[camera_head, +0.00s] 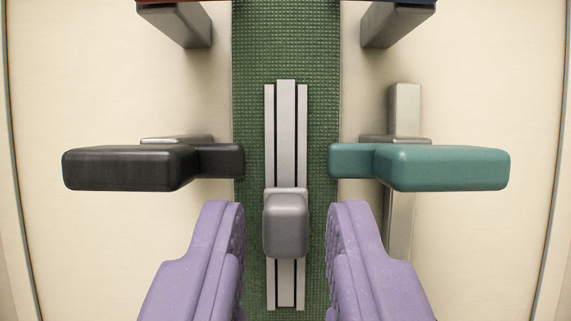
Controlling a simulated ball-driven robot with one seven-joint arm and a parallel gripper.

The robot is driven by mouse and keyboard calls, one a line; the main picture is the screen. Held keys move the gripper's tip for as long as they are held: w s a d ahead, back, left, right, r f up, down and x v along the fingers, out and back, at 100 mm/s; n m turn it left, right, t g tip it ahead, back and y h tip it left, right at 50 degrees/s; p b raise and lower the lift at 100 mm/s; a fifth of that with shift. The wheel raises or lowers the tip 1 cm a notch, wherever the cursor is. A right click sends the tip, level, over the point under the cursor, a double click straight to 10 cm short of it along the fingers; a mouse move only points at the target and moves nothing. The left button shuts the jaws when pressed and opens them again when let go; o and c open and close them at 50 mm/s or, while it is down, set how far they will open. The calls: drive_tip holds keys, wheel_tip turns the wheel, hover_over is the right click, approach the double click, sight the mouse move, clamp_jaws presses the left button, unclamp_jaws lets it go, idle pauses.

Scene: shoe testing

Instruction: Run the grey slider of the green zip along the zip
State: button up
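The green zip (252,100) runs as a textured green strip down the middle of the view, with light metal rails (286,130) along its centre. The grey slider (286,225) sits on the rails in their lower half. My gripper (286,215) has two purple fingers, one on each side of the slider. The fingers are open, with a visible gap between each finger and the slider. The lower ends of the fingers run out of the picture.
A black block (130,168) stands left of the strip and a teal block (440,168) right of it, both just beyond my fingertips. Grey posts (182,25) (392,25) stand at the top. A metal bar (404,110) lies behind the teal block. Cream panel surrounds the strip.

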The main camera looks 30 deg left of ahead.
drive_tip(key=shift+w+a+r, duration=0.25)
drive_tip(key=shift+w+a, duration=0.05)
drive_tip(key=shift+w, duration=0.2)
drive_tip(key=shift+c, duration=0.4)
clamp_jaws()
wheel_tip(320, 180, down, 10)
drive_tip(key=b, duration=0.9)
drive_tip(key=shift+r, duration=0.2)
